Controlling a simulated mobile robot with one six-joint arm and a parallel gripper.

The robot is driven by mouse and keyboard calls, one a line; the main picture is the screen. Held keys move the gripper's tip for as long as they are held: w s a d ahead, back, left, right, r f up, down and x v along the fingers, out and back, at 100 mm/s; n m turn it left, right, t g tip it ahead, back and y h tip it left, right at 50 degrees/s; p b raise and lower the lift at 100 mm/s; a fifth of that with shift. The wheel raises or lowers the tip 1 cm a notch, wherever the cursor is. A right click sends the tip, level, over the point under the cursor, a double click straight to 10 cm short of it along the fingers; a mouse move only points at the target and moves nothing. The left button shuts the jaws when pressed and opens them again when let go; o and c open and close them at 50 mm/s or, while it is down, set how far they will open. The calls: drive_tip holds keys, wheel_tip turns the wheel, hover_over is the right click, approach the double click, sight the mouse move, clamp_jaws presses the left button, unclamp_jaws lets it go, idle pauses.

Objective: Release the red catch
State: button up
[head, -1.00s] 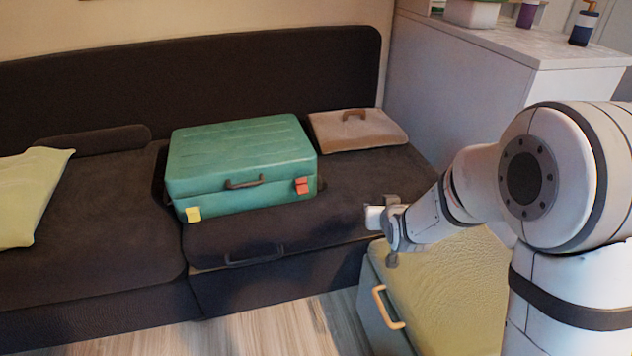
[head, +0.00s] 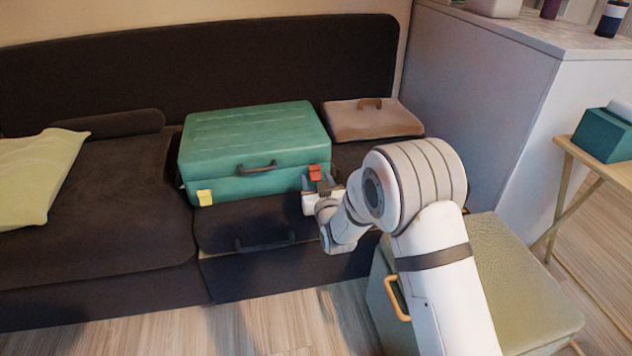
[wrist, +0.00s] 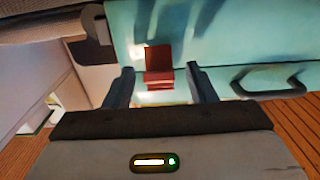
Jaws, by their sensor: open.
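The green suitcase (head: 250,135) lies flat on the dark sofa, its front facing me. The red catch (head: 316,172) is at the right end of its front, and the yellow catch (head: 205,197) at the left end. A dark carrying handle (head: 257,167) sits between them. My gripper (head: 317,186) is at the red catch. In the wrist view the red catch (wrist: 158,70) shows between the two spread, dark fingers of my gripper (wrist: 160,76), with gaps on both sides. I cannot tell whether the fingers touch the suitcase.
A brown case (head: 370,120) lies right of the suitcase. A dark drawer handle (head: 265,241) is below the sofa seat. A padded box (head: 500,280) with a wooden handle stands at front right. A pale cabinet (head: 480,95) stands at right.

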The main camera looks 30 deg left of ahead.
drive_tip(key=shift+w+a, duration=0.4)
drive_tip(key=shift+w, duration=0.1)
drive_tip(key=c, duration=1)
drive_tip(key=shift+s+f+t+y, duration=0.1)
drive_tip(key=shift+f+t+y, duration=0.3)
drive_tip(key=shift+t+y, duration=0.25)
drive_tip(key=shift+s+d+f+t+y, duration=0.15)
drive_tip(key=shift+f+t+y, duration=0.1)
drive_tip(key=shift+t+y, duration=0.6)
